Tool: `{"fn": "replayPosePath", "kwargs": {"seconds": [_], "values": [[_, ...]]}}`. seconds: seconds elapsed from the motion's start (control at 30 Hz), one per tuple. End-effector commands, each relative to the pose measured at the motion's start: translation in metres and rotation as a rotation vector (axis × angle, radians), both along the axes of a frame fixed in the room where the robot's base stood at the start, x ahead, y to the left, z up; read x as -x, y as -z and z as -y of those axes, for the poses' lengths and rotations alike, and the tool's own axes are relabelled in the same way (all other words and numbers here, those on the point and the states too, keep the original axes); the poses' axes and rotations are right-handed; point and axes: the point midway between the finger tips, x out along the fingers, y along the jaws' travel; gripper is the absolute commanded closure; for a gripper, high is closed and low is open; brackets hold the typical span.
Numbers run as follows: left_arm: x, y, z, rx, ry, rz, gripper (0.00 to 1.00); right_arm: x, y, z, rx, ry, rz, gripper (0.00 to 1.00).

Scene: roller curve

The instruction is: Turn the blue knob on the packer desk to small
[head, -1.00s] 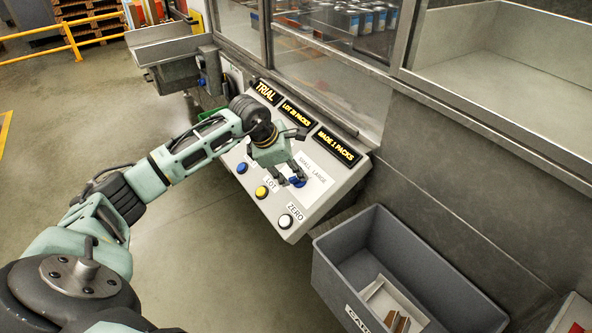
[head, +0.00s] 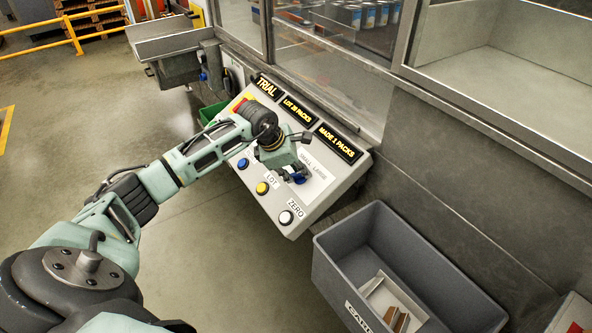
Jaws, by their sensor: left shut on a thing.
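The packer desk (head: 322,205) is a sloped grey panel in the middle of the head view. The blue knob (head: 298,179) sits on it below a white label with "SMALL LARGE". My left gripper (head: 296,177) is down at the panel and shut on the blue knob. The fingers and wrist hide part of the knob, and I cannot read which way it points. My right gripper is not in view.
Blue (head: 242,164), yellow (head: 262,188) and white (head: 286,217) buttons line the desk's front edge, close to my left gripper. Lit displays run along its top. A grey bin (head: 340,268) stands below right. Floor at left is clear.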

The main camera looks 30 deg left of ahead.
Motion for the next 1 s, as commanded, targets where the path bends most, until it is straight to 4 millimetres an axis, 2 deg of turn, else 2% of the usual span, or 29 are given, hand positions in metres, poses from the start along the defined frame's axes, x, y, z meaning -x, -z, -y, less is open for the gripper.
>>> {"fn": "replayPosePath", "kwargs": {"seconds": [0.2, 0.47, 1.0], "values": [[0.0, -0.001, 0.0, 0.002, -0.005, 0.001, 1.0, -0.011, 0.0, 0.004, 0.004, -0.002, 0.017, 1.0], [-0.001, 0.0, -0.001, 0.04, -0.077, -0.015, 1.0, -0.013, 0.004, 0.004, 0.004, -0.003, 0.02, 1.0], [-0.003, -0.001, -0.004, 0.256, -0.482, -0.103, 1.0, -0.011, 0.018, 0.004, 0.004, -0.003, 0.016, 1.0]]}}
